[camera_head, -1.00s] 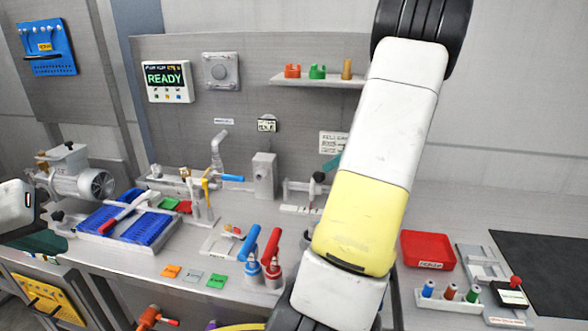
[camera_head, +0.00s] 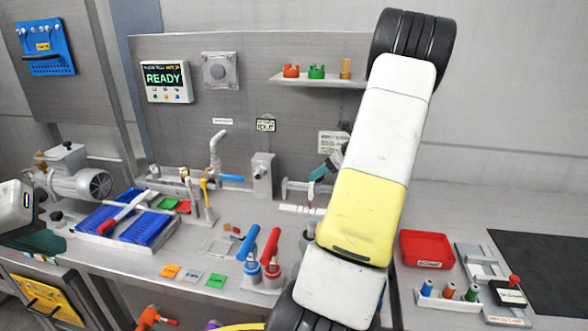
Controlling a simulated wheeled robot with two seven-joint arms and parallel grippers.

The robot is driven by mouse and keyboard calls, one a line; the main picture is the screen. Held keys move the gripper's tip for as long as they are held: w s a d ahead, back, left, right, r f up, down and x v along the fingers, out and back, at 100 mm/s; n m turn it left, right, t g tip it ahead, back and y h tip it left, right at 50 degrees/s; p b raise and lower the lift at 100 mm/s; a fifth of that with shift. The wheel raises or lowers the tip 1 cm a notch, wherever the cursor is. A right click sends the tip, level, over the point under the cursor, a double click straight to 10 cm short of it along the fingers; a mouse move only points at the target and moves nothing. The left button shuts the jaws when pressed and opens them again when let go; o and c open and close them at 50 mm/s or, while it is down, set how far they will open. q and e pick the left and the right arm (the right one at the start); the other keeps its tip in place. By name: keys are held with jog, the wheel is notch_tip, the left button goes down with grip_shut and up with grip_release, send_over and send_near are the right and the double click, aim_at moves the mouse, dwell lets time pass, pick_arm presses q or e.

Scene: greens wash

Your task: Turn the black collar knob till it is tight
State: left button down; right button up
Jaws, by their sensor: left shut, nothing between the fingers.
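My right arm comes up from the bottom across the middle of the camera_head view. Its teal right gripper (camera_head: 320,172) shows just left of the yellow link, over the small clamp stand (camera_head: 296,190) at the back of the bench. The black collar knob I take to be on that stand is hidden or merged with the dark gripper parts. I cannot tell whether the fingers touch it or how they stand. My left gripper (camera_head: 36,242) is at the left edge, teal and partly cut off, shut and empty, far from the stand.
Red- and blue-handled tools (camera_head: 260,252) stand at the bench front. A faucet (camera_head: 215,150) and a grey post (camera_head: 263,175) stand left of the clamp stand. A red tray (camera_head: 405,262) lies right of my arm. A READY screen (camera_head: 166,80) hangs on the back panel.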

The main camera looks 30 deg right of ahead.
grip_shut()
jog(key=shift+n+g+y, duration=0.3)
jog(key=shift+n+y, duration=0.3)
jog(key=shift+n, duration=0.2)
jog(key=shift+o, duration=1.3)
grip_release()
jog(key=v, duration=0.7)
jog(key=shift+s+d+r, duration=0.15)
jog(key=shift+d+r, duration=0.05)
jog(key=shift+r, duration=0.15)
